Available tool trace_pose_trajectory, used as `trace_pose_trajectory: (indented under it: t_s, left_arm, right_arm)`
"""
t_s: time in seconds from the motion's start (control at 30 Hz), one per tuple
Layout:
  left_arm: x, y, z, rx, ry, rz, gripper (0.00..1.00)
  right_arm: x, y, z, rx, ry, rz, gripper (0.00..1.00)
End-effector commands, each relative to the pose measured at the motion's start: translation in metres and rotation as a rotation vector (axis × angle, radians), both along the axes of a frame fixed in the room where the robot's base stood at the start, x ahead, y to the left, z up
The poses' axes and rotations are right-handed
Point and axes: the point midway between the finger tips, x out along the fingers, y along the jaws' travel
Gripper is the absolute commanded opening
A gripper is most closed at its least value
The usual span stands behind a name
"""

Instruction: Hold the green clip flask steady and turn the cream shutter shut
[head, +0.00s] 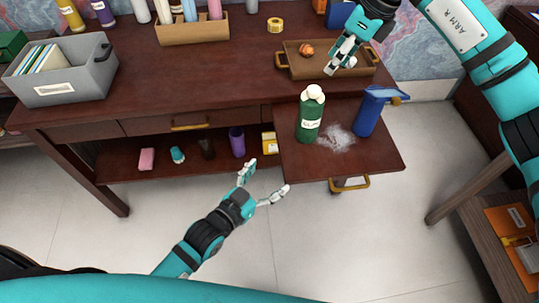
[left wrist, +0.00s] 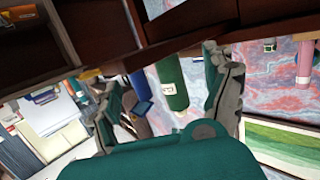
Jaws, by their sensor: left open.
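The green clip flask (head: 309,122) stands upright on a pull-out board, with a cream shutter (head: 313,93) on top. The flask also shows in the left wrist view (left wrist: 172,85), between the two fingers but farther off. My left gripper (head: 266,178) is open and empty, in front of the board's left edge and apart from the flask. It also frames the left wrist view (left wrist: 163,78). My right gripper (head: 342,67) is above the brown tray, behind the flask and apart from it. Its fingers look spread with nothing between them. The shutter is not clear in the left wrist view.
A blue bottle (head: 367,115) stands right of the flask, and a whitish patch (head: 335,138) lies on the board (head: 375,160) between them. The brown tray (head: 305,72) holds a small orange-brown object (head: 306,49). A grey bin (head: 62,88) stands at the left. A shelf below holds several small things.

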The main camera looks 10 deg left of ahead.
Motion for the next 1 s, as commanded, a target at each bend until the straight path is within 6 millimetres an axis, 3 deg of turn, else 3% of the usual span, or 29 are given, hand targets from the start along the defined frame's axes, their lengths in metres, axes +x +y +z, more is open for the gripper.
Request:
trace_pose_trajectory:
  t_s: [0.03,0.1,0.3,0.53,1.0]
  left_arm:
    - [0.004,-0.003,0.022,-0.026,-0.042,-0.005,0.84]
    - [0.009,-0.005,0.045,-0.056,-0.09,-0.007,0.84]
    - [0.017,-0.007,0.077,-0.105,-0.16,-0.004,0.84]
    - [0.04,-0.018,0.081,-0.109,-0.169,-0.003,0.84]
    - [0.123,-0.061,0.081,-0.108,-0.167,-0.004,0.84]
  right_arm:
    - [0.0,0.0,0.0,0.0,0.0,0.0,0.38]
    - [0.0,0.0,0.0,0.0,0.0,0.0,0.38]
    - [0.0,0.0,0.0,0.0,0.0,0.0,0.38]
    - [0.0,0.0,0.0,0.0,0.0,0.0,0.38]
    - [0.0,0.0,0.0,0.0,0.0,0.0,0.38]
